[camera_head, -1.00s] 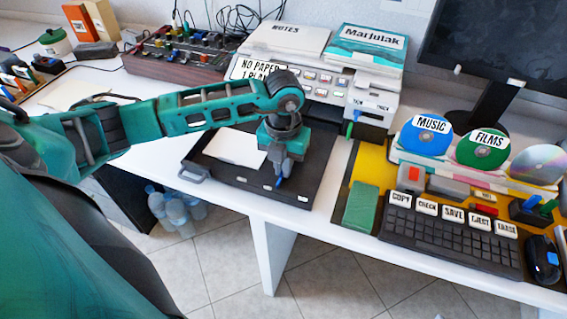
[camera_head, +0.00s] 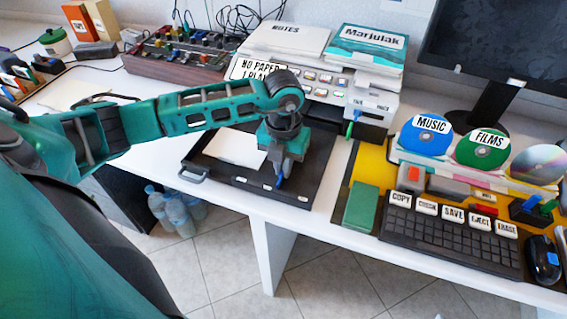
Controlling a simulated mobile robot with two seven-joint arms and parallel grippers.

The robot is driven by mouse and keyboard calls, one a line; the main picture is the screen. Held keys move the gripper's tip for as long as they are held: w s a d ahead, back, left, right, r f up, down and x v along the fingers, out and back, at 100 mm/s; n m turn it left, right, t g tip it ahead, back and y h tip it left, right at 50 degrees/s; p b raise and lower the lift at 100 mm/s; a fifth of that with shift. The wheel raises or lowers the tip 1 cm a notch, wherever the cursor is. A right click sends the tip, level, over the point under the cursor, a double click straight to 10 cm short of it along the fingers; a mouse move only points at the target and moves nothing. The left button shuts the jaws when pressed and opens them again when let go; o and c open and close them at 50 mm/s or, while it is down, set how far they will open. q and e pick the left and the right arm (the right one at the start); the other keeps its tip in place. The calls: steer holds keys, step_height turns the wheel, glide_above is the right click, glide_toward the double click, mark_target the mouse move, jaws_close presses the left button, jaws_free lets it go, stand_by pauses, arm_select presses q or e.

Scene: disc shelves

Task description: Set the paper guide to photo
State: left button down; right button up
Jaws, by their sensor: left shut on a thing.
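The printer (camera_head: 315,75) stands on the white desk with a display reading "NO PAPER" and a second line partly hidden by my arm. Its black paper tray (camera_head: 214,181) sticks out in front and holds a white sheet (camera_head: 238,148) at the left. Small white marks lie along the tray's front rim, too small to read. My left gripper (camera_head: 280,176) points down over the front of the tray, right of the sheet. It is shut on the blue paper guide (camera_head: 279,184), of which only a small part shows. My right gripper is out of view.
A green block (camera_head: 360,207) and a keyboard (camera_head: 450,235) with labelled keys stand right of the tray. Discs marked MUSIC (camera_head: 427,135) and FILMS (camera_head: 482,148) stand behind the keyboard. A mixer-like panel (camera_head: 190,52) is at the back left. The desk's front edge is close below the tray.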

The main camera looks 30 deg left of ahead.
mark_target(255, 166)
arm_select(q)
steer(key=a, duration=0.2)
steer(key=s+a, duration=0.1)
steer(key=a, duration=0.4)
steer(key=shift+s, duration=0.3)
steer(key=c, duration=1.3)
jaws_free()
steer(key=shift+o, duration=0.2)
step_height(255, 166, up, 13)
steer(key=p, duration=0.1)
